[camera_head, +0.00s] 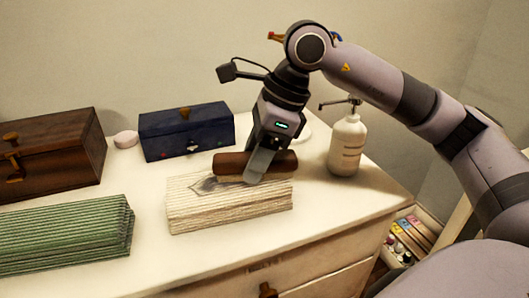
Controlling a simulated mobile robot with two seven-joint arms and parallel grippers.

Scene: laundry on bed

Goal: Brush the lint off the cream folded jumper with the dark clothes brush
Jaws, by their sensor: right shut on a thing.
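The cream folded jumper (225,211) lies on the white dresser top in the middle of the view. A grey patch of lint (207,186) shows on its upper left. My right gripper (262,166) points down over the jumper's back right part and is shut on the dark brown clothes brush (229,163). The brush lies level across the jumper's back edge, at or just above its surface; I cannot tell whether it touches. The fingers hide the brush's middle. My left gripper is not in view.
A green folded garment (65,235) lies left on the dresser (155,260). Behind are a brown wooden box (55,150), a small pinkish round item (126,138) and a dark blue box (187,131). A white pump bottle (347,145) stands close right of the brush.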

